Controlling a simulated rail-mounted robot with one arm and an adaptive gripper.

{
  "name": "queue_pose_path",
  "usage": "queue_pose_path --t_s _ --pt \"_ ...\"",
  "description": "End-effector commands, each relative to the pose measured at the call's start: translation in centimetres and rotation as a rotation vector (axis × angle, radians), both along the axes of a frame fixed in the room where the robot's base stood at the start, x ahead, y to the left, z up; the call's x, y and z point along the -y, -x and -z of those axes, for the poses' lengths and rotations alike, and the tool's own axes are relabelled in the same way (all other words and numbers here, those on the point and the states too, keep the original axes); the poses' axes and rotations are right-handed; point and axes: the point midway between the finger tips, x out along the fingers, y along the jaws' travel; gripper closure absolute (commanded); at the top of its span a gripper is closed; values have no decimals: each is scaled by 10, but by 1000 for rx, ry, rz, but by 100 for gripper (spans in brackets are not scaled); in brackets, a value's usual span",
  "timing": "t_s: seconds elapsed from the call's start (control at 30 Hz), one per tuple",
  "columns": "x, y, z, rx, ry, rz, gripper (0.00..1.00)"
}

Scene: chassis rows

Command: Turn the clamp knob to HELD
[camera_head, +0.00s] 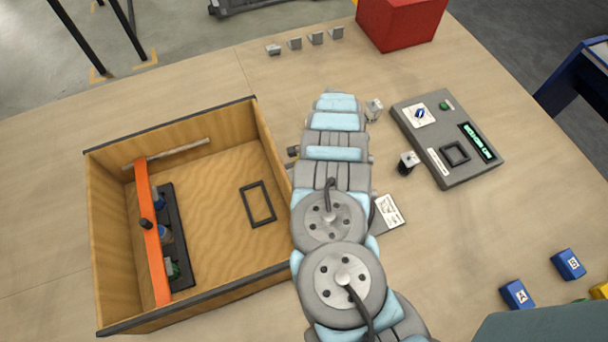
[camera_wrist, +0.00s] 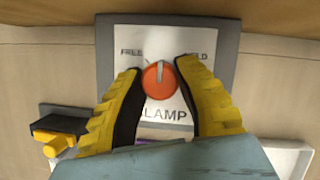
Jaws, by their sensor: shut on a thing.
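The orange clamp knob (camera_wrist: 160,80) sits on a white label plate with a grey frame (camera_wrist: 226,50) in the wrist view. FREE is printed at upper left and HELD at upper right; the right finger partly covers the HELD word. The knob's grey pointer stands nearly straight up, between the two words. My gripper (camera_wrist: 160,74) has its yellow fingers on both sides of the knob and is shut on it. In the head view my arm hides the knob and gripper.
An open wooden box (camera_head: 270,150) with an orange bar (camera_head: 152,230) stands left of my arm. A grey device with a green display (camera_head: 477,142) lies to the right. A black-and-yellow part (camera_wrist: 62,130) sits lower left of the knob plate. A red block (camera_head: 400,22) stands at the back.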

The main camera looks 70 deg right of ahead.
Motion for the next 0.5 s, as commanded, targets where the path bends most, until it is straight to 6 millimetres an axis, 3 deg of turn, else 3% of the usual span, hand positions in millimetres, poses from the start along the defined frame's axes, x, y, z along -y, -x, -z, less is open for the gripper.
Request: queue_pose_path --t_s 0.5 --pt "-3 -2 1 0 -6 473 100"
